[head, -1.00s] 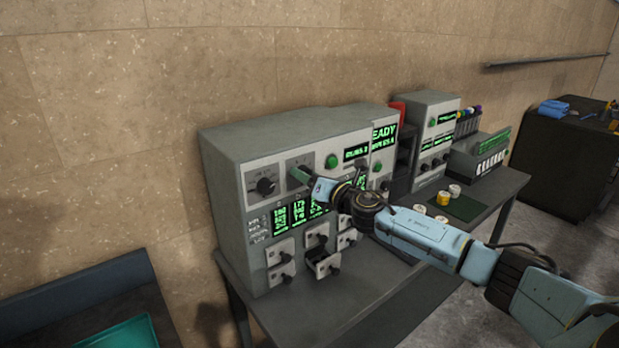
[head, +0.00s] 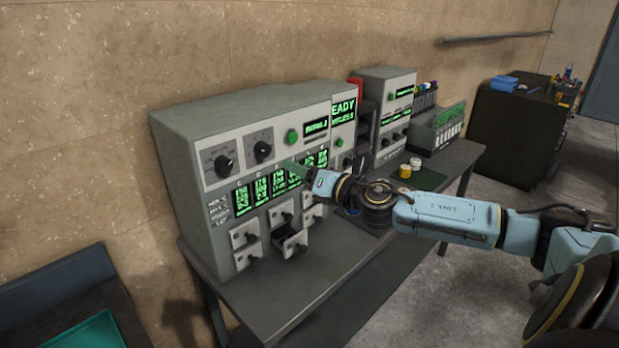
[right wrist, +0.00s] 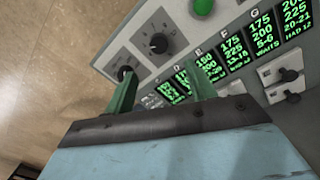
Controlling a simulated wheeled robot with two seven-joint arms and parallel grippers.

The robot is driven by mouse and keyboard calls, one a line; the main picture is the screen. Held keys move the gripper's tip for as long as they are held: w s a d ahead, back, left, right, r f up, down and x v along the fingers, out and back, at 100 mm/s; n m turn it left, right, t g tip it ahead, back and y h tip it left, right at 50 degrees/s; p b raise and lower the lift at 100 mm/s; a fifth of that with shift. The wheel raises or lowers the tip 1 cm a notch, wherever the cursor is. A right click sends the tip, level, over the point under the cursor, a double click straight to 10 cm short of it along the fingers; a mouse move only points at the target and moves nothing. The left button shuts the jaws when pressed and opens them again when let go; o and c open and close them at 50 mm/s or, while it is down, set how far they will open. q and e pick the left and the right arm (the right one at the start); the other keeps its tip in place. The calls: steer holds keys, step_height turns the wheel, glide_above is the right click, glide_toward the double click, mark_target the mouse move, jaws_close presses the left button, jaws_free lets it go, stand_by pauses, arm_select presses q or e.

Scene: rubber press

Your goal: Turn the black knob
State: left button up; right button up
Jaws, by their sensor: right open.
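My right gripper (head: 293,165) is open and empty, just right of and below the right knob, in front of the green displays. In the right wrist view the right knob (right wrist: 158,43) lies beyond the gap between the green fingers. The left knob (right wrist: 125,73) shows just past the tip of the left finger. No contact is visible. My left gripper is not in view.
A green button (head: 292,137) is right of the knobs. Green displays (head: 263,190) and several small latched drawers (head: 245,240) lie below. A second grey machine (head: 385,80) and yellow-and-white jars (head: 405,171) are farther right. The table front (head: 262,291) is clear.

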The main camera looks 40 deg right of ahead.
steer(key=shift+s+b, duration=0.3)
steer(key=shift+s, duration=0.6)
steer(key=shift+c, duration=0.4)
